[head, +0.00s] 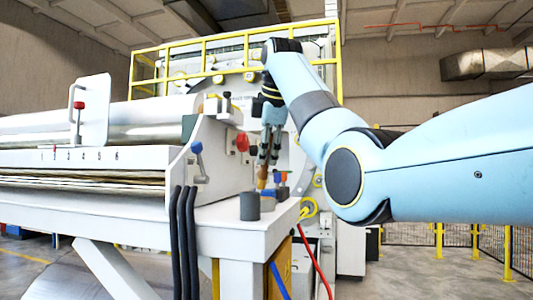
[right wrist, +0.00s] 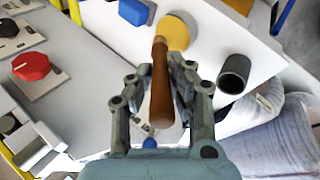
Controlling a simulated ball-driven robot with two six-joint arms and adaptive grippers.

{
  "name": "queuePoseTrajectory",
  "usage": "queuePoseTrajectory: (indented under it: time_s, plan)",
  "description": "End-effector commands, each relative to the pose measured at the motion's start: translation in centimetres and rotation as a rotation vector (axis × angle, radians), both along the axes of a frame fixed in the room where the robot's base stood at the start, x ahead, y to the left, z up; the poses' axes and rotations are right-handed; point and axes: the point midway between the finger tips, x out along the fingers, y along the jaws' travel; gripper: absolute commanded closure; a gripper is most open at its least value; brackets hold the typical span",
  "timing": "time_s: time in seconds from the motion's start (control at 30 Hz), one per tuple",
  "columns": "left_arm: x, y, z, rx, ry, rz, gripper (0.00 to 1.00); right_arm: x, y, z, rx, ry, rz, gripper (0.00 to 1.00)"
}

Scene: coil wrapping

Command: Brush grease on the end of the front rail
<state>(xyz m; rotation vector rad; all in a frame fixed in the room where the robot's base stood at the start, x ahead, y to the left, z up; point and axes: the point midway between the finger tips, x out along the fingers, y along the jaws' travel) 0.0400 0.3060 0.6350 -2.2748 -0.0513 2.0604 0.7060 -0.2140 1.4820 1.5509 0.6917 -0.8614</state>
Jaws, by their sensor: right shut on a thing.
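My right gripper (head: 268,152) points down above the white machine ledge. It is shut on a brush with a brown wooden handle (right wrist: 160,85), and the brush also shows below the fingers in the head view (head: 263,178). In the right wrist view the far end of the brush lies over or beside a round yellow patch (right wrist: 178,33), perhaps grease. I cannot tell whether it touches. Long rails (head: 85,180) run along the machine front at the left, well apart from the brush. Which is the front rail is not clear. My left gripper is out of view.
A dark grey cup (head: 250,206) stands on the ledge; it also shows in the right wrist view (right wrist: 234,73). A blue block (right wrist: 133,12) and a red knob (right wrist: 31,66) are near. Black hoses (head: 183,240) hang at the ledge's left. Yellow railing (head: 235,55) stands behind.

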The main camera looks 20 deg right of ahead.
Motion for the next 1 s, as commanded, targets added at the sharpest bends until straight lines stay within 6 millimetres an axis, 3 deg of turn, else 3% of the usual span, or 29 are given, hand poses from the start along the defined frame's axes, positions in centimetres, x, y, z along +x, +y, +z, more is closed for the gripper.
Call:
queuePoseTrajectory:
  time_s: [0.5,1.0]
  plan:
    - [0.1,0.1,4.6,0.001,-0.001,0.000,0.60,0.0,0.0,4.8,0.000,-0.001,0.000,1.00]
    - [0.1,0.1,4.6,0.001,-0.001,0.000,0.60,0.0,0.0,4.8,0.000,-0.001,0.000,1.00]
